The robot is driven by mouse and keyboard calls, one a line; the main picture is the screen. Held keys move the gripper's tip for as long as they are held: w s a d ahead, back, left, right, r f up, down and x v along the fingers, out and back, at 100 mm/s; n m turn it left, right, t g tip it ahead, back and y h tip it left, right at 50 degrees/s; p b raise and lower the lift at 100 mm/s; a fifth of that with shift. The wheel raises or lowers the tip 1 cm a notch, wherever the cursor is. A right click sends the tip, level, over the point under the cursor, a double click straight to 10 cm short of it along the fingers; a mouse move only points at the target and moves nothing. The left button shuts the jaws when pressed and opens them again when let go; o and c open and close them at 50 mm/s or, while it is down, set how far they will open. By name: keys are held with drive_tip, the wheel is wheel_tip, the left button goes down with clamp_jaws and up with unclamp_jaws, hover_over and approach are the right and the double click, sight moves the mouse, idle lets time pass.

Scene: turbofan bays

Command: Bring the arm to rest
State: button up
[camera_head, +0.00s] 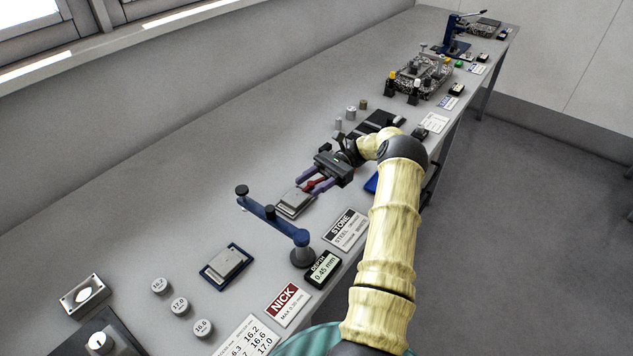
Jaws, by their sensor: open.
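My arm reaches up from the bottom of the view and bends left over the long grey bench. My gripper (311,183) is at its end, low over the bench, with its purple fingers spread and pointing left and down. A grey block (294,203) lies just past the fingertips. Something red (313,186) shows between the fingers; I cannot tell whether it is part of the gripper. I cannot tell whether the fingers touch the block.
A blue stand with an arm (272,221) rises close in front of the gripper. A second grey block sits on a blue tray (240,252). Small weights (180,306), a depth display (323,269) and a clamp fixture (420,75) also stand on the bench. Bare bench lies left of the gripper.

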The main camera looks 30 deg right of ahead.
drive_tip(key=shift+w+d, duration=0.1)
drive_tip(key=shift+d, duration=0.65)
